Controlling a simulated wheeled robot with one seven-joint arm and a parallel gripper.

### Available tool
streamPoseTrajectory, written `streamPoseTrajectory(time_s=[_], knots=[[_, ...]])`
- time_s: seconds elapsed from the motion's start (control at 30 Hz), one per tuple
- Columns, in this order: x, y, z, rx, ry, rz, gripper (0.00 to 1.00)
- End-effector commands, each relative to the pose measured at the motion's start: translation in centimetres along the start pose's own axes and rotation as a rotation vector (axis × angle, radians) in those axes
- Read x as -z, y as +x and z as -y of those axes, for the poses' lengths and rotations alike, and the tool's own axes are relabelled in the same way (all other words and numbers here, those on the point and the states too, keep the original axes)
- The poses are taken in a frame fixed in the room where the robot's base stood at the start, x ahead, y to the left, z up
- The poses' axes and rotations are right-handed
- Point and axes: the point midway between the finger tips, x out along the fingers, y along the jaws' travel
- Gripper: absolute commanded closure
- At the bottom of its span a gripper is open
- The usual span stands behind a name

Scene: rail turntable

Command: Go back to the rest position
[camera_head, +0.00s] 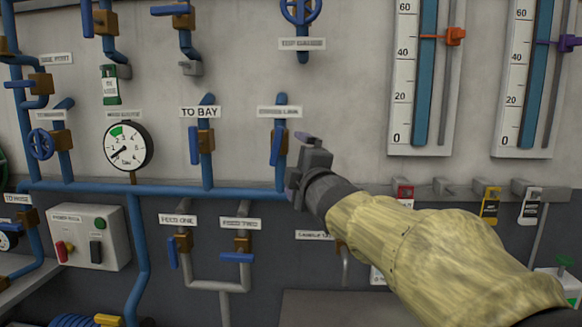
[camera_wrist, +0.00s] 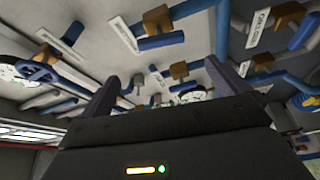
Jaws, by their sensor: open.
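My gripper (camera_head: 305,165) is at the end of my yellow-sleeved arm, which reaches in from the lower right in the head view. It is in front of the wall panel, just right of the valve with a blue lever (camera_head: 276,146) under a blurred label. Whether it touches that valve cannot be told. In the wrist view my gripper (camera_wrist: 168,88) shows two dark fingers standing wide apart with nothing between them. Pipes and valves show beyond them.
A pressure gauge (camera_head: 129,146) and the TO BAY valve (camera_head: 201,140) are to the left. A switch box (camera_head: 90,237) is at lower left. Two tall scales (camera_head: 402,75) with orange and purple pointers are at upper right. Tags hang from a rail (camera_head: 450,190) beside my arm.

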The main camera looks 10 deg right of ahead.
Motion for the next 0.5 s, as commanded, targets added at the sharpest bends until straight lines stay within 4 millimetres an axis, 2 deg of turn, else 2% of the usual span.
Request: streamPoseTrajectory(time_s=[0.5], knots=[[1.1,-0.4,0.6,0.014,0.012,-0.018,0.00]])
